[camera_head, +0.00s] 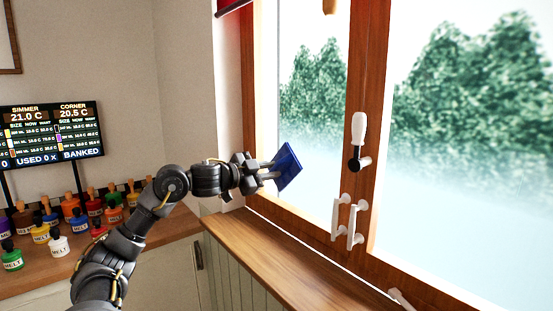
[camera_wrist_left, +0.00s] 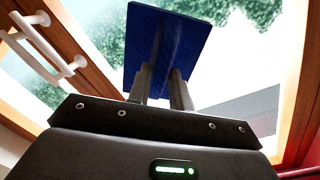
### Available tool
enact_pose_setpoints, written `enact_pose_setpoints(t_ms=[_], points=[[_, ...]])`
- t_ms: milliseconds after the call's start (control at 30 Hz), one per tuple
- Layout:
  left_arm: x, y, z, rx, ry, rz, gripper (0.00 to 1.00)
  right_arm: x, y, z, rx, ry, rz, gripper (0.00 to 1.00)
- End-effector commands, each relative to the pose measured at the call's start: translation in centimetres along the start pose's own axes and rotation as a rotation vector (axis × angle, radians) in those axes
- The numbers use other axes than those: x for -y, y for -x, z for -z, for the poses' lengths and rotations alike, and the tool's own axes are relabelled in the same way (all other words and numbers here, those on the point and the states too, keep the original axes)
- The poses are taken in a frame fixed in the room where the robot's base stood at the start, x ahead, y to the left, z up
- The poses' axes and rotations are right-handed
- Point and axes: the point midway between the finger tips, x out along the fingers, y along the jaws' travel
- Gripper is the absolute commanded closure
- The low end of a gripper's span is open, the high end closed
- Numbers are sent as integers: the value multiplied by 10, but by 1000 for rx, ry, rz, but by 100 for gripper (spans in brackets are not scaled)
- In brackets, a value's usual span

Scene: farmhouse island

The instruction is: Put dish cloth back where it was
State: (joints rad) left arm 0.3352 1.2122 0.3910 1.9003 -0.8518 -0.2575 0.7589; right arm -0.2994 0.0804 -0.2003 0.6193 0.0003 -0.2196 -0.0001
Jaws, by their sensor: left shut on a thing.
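The dish cloth appears as a flat dark blue square (camera_head: 288,167), held tilted in the air before the window pane in the head view. My left gripper (camera_head: 270,171) is shut on it near its edge. The left wrist view shows the blue square (camera_wrist_left: 175,38) upright beyond the fingers, with the fingertips (camera_wrist_left: 163,78) on its lower part. My right gripper is in neither view.
A wooden sill (camera_head: 255,262) runs below the window and looks bare. White handles (camera_head: 347,222) and a white-gripped lever (camera_head: 358,138) stick out from the window frame. Several coloured bottles (camera_head: 60,243) stand on the left counter below a display board (camera_head: 52,132).

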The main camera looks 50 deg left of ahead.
Motion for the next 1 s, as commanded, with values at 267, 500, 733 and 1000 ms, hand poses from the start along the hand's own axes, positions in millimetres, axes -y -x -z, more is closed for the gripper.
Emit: enact_pose_setpoints(t_ms=[267,500,733,1000], points=[[-14,8,-71,111,-5,-167,97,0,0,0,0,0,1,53],[-20,25,-121,248,-36,-359,97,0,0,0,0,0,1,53],[-21,38,-147,356,-63,-500,97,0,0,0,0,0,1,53],[-17,53,-171,547,-120,-736,97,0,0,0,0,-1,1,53]])
